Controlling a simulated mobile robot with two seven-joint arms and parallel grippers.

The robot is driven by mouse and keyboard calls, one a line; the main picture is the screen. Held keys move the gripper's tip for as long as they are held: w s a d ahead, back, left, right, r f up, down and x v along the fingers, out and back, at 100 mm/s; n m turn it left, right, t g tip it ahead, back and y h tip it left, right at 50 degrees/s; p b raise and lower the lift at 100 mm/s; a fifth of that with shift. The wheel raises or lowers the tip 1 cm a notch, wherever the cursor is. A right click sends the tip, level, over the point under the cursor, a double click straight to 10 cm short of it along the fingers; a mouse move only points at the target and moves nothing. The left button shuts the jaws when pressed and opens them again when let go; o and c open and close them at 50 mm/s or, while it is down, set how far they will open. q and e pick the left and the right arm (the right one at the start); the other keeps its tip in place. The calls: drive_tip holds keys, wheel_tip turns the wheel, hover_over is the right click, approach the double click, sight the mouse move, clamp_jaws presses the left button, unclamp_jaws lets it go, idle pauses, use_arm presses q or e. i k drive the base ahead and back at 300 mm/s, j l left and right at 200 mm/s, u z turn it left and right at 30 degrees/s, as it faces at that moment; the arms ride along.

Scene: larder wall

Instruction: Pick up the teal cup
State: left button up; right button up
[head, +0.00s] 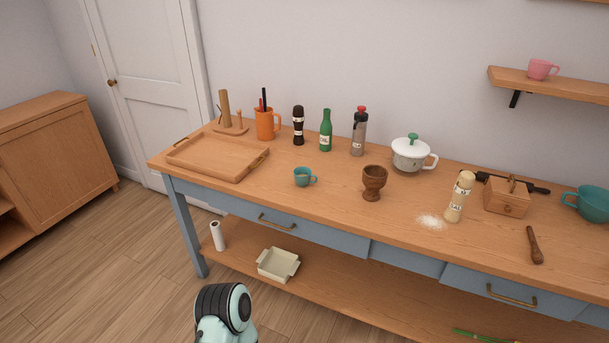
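The teal cup (302,177) stands upright on the wooden tabletop, near the front edge and left of the middle. Its handle points to the right. It stands apart from the things around it. A part of my own arm shows at the bottom of the head view, in front of the table and below the cup. Neither of my grippers is in view.
A wooden tray (218,157) lies left of the cup, and a brown goblet (374,183) stands to its right. Behind are an orange jug (267,124), a pepper mill (298,126), a green bottle (326,131) and a grey bottle (359,132). A larger teal bowl (592,205) is far right.

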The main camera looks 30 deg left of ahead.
sight(306, 178)
drive_tip(key=i+j+z, duration=0.2)
drive_tip(key=j, duration=0.5)
drive_tip(key=i+j+z, duration=0.1)
drive_tip(key=j+z, duration=0.15)
drive_tip(key=j, duration=0.45)
drive_tip(key=j+z, duration=0.2)
drive_tip(key=j, duration=0.55)
